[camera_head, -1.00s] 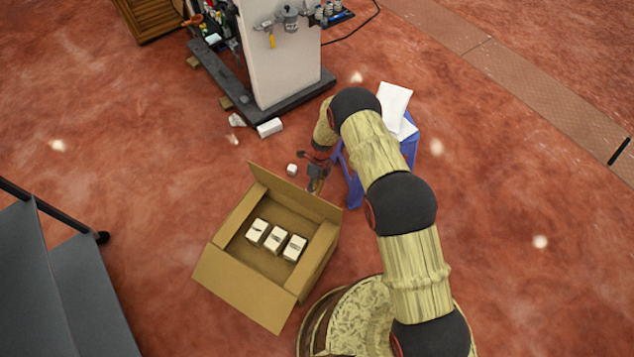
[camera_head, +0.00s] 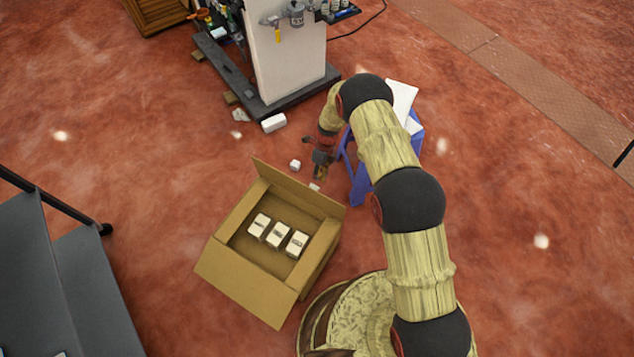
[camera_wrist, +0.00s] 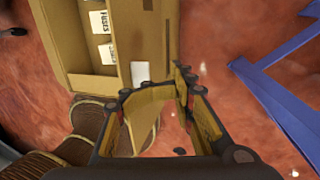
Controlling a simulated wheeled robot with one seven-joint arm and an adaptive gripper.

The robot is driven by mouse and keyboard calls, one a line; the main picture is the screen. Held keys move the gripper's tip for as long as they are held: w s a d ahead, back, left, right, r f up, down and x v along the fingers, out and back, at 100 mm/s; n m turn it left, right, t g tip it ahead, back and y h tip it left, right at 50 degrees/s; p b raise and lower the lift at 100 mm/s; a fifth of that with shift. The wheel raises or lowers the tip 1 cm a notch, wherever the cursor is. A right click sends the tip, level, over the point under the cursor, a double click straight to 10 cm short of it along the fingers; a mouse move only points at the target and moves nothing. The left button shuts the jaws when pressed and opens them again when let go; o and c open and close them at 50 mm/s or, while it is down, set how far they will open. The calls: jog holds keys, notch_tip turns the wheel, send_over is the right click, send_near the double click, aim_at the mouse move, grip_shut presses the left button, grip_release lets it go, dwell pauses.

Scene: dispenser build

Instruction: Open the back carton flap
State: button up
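The open cardboard carton (camera_head: 215,262) stands on the floor with several white boxes (camera_head: 278,235) inside. Its back flap (camera_head: 300,188) stands raised along the far edge, leaning outward. The front flap (camera_head: 245,285) is folded out toward me. My gripper (camera_head: 320,172) is just beyond the back flap, apart from it. In the wrist view, my gripper (camera_wrist: 155,88) has its fingers spread with floor showing between them, and it is empty. There the carton (camera_wrist: 100,83) is at upper left with boxes marked "FUSES" (camera_wrist: 98,22). A white patch (camera_wrist: 139,73) shows beside the cardboard; I cannot tell if it is a box.
A blue stool (camera_head: 360,182) with white sheets stands right of my gripper; its legs show in the wrist view (camera_wrist: 275,95). A small white cube (camera_head: 295,164) lies behind the carton. A dark cart (camera_head: 290,95) stands further back, grey steps (camera_head: 90,280) at left.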

jog(key=v, duration=0.9)
jog(key=shift+a, duration=0.1)
